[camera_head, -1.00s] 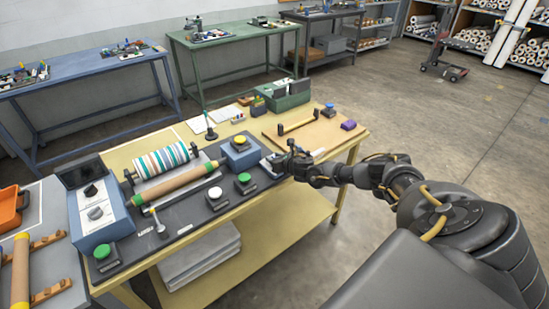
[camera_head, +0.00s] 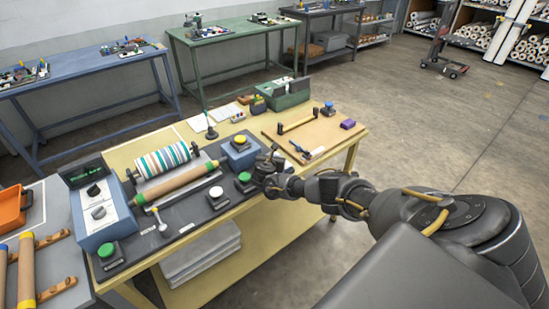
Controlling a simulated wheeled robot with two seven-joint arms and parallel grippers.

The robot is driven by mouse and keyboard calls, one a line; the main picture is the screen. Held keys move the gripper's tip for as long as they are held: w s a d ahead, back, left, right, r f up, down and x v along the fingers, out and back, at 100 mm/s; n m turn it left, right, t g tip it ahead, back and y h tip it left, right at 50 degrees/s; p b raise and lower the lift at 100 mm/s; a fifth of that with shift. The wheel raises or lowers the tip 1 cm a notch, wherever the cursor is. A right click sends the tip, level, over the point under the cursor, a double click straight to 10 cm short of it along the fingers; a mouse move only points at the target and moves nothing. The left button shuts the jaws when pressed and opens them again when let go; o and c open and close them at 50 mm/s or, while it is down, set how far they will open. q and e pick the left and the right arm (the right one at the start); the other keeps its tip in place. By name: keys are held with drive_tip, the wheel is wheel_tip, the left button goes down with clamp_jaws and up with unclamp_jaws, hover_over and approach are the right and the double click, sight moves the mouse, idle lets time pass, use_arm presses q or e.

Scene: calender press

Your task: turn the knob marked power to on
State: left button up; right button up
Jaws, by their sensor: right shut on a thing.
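My right gripper (camera_head: 266,162) is at the right end of the dark machine plate (camera_head: 180,224), just right of the blue box with a yellow button (camera_head: 239,144). It is shut on a small knob there, which its fingers and wrist hide; no marking can be read. At the left end stands a blue control box (camera_head: 102,214) with a black knob (camera_head: 93,190) and a grey knob (camera_head: 98,212). Its display (camera_head: 84,173) shows green text. My left gripper is not in view.
The striped roller (camera_head: 163,160) and brown roller (camera_head: 177,184) lie across the plate. A brown board (camera_head: 318,135) with tools lies to the right. The floor on the right is open.

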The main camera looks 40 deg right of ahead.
drive_tip(key=shift+s+a+f+m+g+h, duration=0.1)
drive_tip(key=shift+f+m+g+h, duration=0.15)
drive_tip(key=shift+m+g, duration=0.2)
drive_tip(key=shift+s+a+f+m+g+h, duration=0.1)
drive_tip(key=shift+m+g+h, duration=0.2)
drive_tip(key=shift+g, duration=0.25)
drive_tip(key=shift+m, duration=0.25)
drive_tip(key=o, duration=0.8)
drive_tip(key=shift+w+r, duration=0.1)
drive_tip(key=shift+w, duration=0.05)
drive_tip(key=shift+d, duration=0.1)
drive_tip(key=shift+r, duration=0.1)
